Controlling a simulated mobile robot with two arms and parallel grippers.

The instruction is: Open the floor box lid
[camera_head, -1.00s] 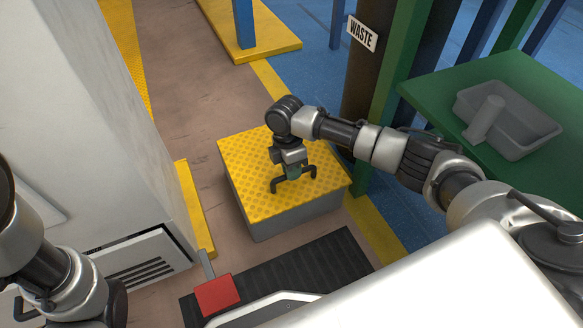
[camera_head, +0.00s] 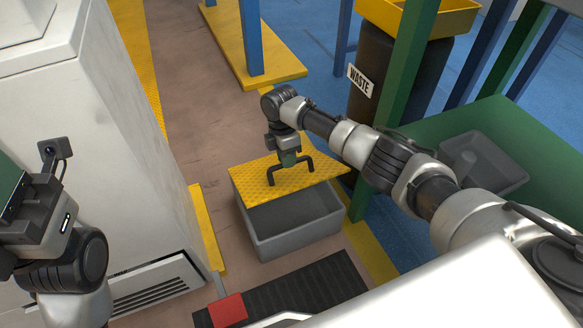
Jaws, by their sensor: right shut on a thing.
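The grey floor box (camera_head: 290,241) stands on the brown floor in the middle of the head view. Its yellow lid (camera_head: 256,180) is raised at the near side, so the hollow inside shows below it. Whether the lid's far edge still touches the box is hidden. A dark handle (camera_head: 309,166) sits on top of the lid. My right gripper (camera_head: 290,162) reaches down from above and is shut on the handle. My left wrist shows at the left edge, but its fingertips are outside the frame.
A pale cabinet (camera_head: 120,180) stands left of the box. A black waste bin (camera_head: 400,85) and a green table (camera_head: 545,150) with a grey tray (camera_head: 500,175) are to the right. A red pedal (camera_head: 228,309) lies in front.

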